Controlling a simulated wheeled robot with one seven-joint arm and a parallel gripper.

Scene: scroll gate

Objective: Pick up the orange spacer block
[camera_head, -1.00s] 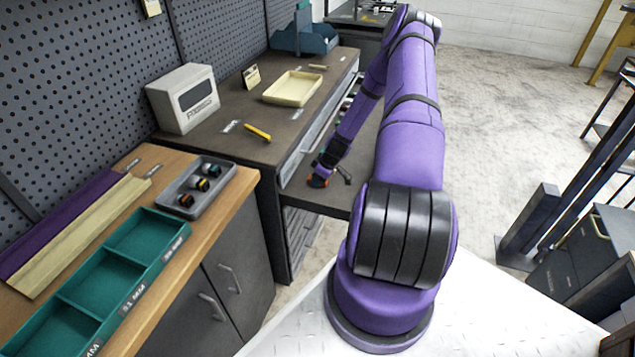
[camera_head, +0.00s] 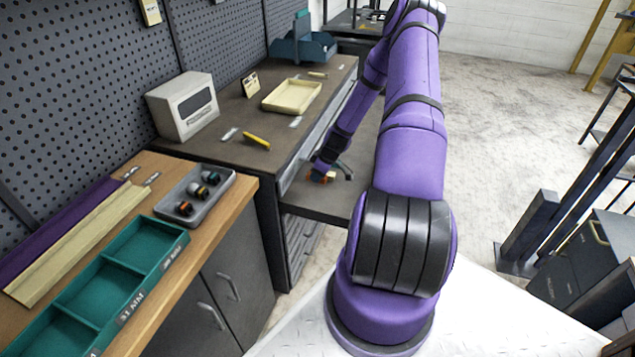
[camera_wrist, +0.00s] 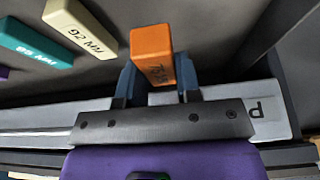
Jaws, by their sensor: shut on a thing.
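The orange spacer block (camera_wrist: 152,52) stands out in the wrist view, with dark print on its near end. My gripper (camera_wrist: 156,80) is shut on it, one blue-grey finger on each side. The arm partly hides the drawer. I cannot tell whether the block is clear of the drawer floor.
In the wrist view, a cream block (camera_wrist: 80,28) and a teal block (camera_wrist: 35,42) lie left of the orange one, with a purple edge beyond. A grey labelled rail (camera_wrist: 220,98) runs close behind the fingers. The workbench (camera_head: 225,150) stands left of the drawer.

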